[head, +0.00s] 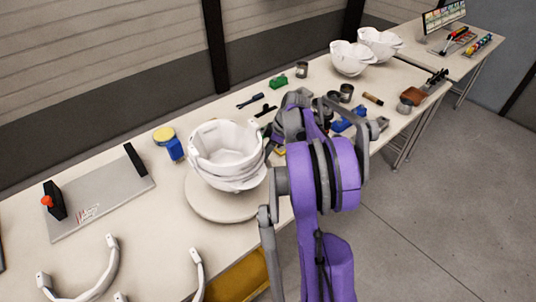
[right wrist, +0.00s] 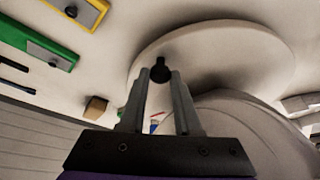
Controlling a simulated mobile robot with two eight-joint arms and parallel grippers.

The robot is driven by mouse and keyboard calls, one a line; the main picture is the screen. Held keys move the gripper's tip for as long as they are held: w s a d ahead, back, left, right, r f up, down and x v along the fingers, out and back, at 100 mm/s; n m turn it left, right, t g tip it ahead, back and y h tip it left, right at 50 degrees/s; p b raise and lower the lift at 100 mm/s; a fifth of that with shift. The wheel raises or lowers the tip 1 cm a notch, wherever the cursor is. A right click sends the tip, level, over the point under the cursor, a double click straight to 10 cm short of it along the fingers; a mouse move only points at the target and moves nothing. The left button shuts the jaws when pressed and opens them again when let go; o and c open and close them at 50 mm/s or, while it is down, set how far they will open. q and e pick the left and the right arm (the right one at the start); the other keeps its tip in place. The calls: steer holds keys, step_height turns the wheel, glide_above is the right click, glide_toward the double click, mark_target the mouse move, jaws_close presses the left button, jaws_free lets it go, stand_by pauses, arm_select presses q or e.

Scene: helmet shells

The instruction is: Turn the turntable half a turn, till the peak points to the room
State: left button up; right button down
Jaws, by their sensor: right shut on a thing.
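I cannot tell surely which way the shell's peak points. In the right wrist view the turntable (right wrist: 220,45) shows as a pale disc, with the shell (right wrist: 240,125) beside my fingers. My right gripper (right wrist: 160,84) is shut on a small black knob (right wrist: 160,66) at the turntable's rim. In the head view my purple right arm hides this gripper and the knob. My left gripper is in neither view.
Left of the turntable lie a grey plate (head: 105,195) with black end pieces and a yellow-topped blue object (head: 168,140). White curved frames (head: 95,280) are at the front left. Small tools and cups lie behind my arm. More white shells (head: 350,58) stand farther right.

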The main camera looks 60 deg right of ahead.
steer(key=shift+w+d, duration=0.1)
steer(key=shift+w, duration=0.15)
stand_by(0.4)
steer(key=c, duration=0.6)
jaws_free()
steer(key=shift+c, duration=0.2)
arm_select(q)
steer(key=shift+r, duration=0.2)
arm_select(e)
steer(key=shift+r, duration=0.2)
